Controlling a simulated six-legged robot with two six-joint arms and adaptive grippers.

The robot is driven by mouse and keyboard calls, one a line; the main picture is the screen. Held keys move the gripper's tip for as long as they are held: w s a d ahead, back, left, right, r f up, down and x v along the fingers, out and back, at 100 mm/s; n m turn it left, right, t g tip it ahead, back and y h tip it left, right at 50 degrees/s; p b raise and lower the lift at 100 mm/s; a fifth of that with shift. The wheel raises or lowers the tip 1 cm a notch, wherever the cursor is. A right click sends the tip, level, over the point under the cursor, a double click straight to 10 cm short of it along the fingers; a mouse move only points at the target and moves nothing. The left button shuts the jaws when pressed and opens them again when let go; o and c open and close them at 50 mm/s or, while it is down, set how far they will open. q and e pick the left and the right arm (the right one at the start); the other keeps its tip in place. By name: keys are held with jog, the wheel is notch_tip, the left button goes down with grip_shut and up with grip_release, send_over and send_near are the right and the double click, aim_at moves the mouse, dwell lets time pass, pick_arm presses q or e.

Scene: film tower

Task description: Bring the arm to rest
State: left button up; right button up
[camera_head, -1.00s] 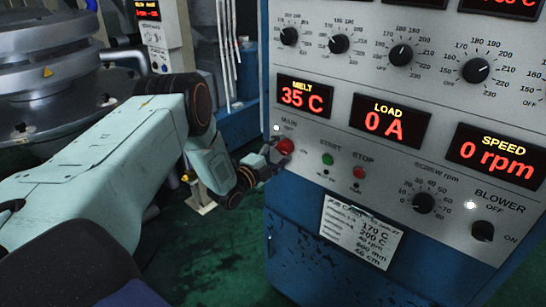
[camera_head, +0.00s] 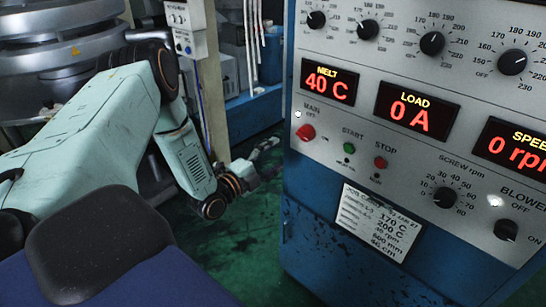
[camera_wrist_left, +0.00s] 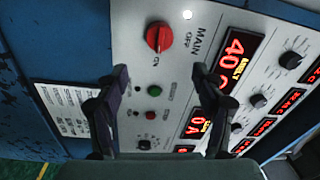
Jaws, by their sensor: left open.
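My left arm (camera_head: 100,125) comes in from the left, bent at the elbow. My left gripper (camera_head: 268,158) is beside the left edge of the control panel (camera_head: 340,118), apart from it. In the left wrist view the gripper (camera_wrist_left: 160,85) is open and empty, its two dark fingers spread in front of the panel. The red MAIN knob (camera_head: 307,132) stands free of the fingers; it also shows in the left wrist view (camera_wrist_left: 159,37). My right gripper is not in view.
The blue cabinet (camera_head: 310,240) stands close to the gripper on the right. A large round grey machine (camera_head: 60,40) and a post with a control box (camera_head: 190,30) are behind my arm. Green floor (camera_head: 240,240) lies open below the gripper.

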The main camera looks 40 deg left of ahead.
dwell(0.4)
pick_arm(q)
jog(key=s+d+f+n+g+b, duration=0.1)
jog(key=s+d+f+n+g, duration=0.35)
jog(key=f+n, duration=0.3)
jog(key=s+d+f+n+g+b, duration=0.1)
jog(key=s+d+f+n+g, duration=0.35)
jog(key=s+f+n, duration=0.35)
jog(key=s+d+f+n+g+b, duration=0.1)
jog(key=s+d+f+g+b, duration=0.2)
jog(key=s, duration=0.8)
jog(key=s+d+f+g+y+b, duration=0.1)
jog(key=s+d+f+g+b, duration=0.2)
jog(key=s, duration=0.9)
jog(key=d+f+g, duration=0.3)
jog(key=d+f, duration=0.1)
jog(key=shift+s+d+f+n+g, duration=0.2)
jog(key=shift+s+n+g, duration=0.1)
jog(key=shift+n, duration=0.05)
